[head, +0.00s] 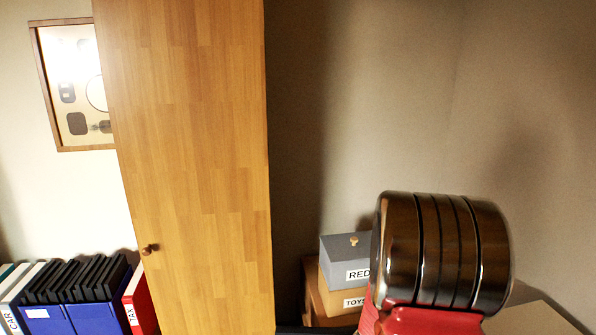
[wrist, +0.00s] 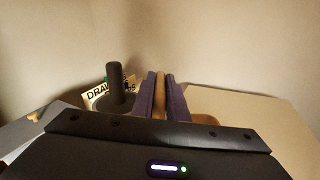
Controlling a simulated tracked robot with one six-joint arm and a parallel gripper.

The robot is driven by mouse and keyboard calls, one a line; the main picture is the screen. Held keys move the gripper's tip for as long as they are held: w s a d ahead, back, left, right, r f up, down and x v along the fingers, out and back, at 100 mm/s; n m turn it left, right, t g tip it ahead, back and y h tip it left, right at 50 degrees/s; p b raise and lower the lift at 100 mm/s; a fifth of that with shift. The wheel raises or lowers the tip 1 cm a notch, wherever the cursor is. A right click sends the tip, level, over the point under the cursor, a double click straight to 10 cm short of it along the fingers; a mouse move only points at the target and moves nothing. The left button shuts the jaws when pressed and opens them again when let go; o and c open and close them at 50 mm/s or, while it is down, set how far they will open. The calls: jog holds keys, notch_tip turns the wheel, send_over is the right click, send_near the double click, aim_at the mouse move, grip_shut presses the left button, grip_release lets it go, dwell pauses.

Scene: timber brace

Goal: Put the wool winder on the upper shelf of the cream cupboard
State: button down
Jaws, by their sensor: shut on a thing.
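My gripper (wrist: 160,88) shows in the wrist view as two purple fingers, shut on a thin tan wooden part (wrist: 160,98). This part seems to belong to the wool winder, with a dark upright cylinder (wrist: 113,82) on a rounded dark base to its left and a brown piece at its right; how they join is hidden. My gripper is not visible in the head view, where my own arm fills the lower right. I cannot make out a cream cupboard or its upper shelf in either view.
A tall wooden door or panel (head: 190,150) with a round knob stands left of centre. Binders (head: 85,300) stand at lower left, below a framed picture (head: 75,90). A grey box (head: 345,258) sits on a TOYS box (head: 340,295). A flat beige surface (wrist: 245,112) lies at right.

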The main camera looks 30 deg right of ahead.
jog(key=w+a+f+n+t+y, duration=0.2)
jog(key=w+a+n+t, duration=0.25)
jog(key=w+a, duration=0.6)
jog(key=w+a+f+n+t+y, duration=0.1)
jog(key=w+a+n+t+y, duration=0.15)
jog(key=w+a+t, duration=0.6)
jog(key=w+a+f+n+t+y, duration=0.1)
jog(key=w+a+n+y, duration=0.1)
jog(key=a, duration=0.8)
jog(key=w+a+f+n+t+y, duration=0.1)
jog(key=w+a+n+y, duration=0.1)
jog(key=a, duration=0.8)
jog(key=w+a+f+n+t+y, duration=0.1)
jog(key=w+a+n+y, duration=0.2)
jog(key=w+a, duration=0.3)
jog(key=a+y, duration=0.1)
jog(key=a, duration=0.3)
jog(key=shift+a, duration=0.15)
